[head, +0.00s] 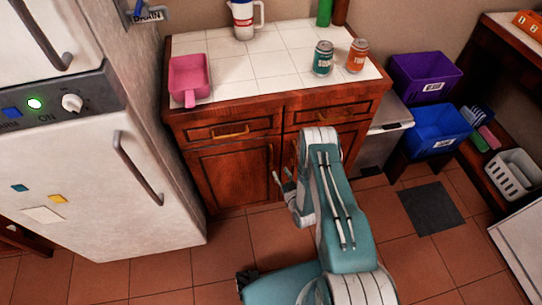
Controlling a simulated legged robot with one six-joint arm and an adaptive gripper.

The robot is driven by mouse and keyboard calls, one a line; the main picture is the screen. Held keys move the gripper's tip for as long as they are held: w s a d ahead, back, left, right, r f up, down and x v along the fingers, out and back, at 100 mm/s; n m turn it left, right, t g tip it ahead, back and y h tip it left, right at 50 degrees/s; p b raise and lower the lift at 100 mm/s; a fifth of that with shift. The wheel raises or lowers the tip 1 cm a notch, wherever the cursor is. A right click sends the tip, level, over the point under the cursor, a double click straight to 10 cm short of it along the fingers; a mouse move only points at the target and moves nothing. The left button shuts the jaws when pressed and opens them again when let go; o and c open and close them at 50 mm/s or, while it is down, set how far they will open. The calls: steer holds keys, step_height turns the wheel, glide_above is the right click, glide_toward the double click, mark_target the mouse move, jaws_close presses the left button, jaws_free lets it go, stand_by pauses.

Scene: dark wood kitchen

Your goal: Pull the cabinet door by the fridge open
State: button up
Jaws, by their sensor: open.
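The wooden cabinet (229,172) stands right of the white fridge (95,180), with two drawers above two doors. Its left door (229,172) looks shut and has a vertical handle near its right edge (270,158). The right door is mostly hidden behind my arm; part of a handle shows beside the arm. My gripper (281,180) is open in front of the cabinet, near the lower part of the left door's handle. I cannot tell whether it touches the door or handle.
A pink dustpan (190,78), a teal can (323,58), an orange can (357,55) and a white jug (244,18) stand on the tiled counter. Purple (425,75) and blue (438,128) bins are at the right. Tiled floor before the cabinet's left side is clear.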

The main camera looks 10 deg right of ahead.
mark_target(272, 158)
steer(key=w, duration=0.3)
steer(key=w+a, duration=0.1)
steer(key=w, duration=0.4)
steer(key=shift+w+a, duration=0.3)
steer(key=shift+a, duration=0.1)
jaws_close()
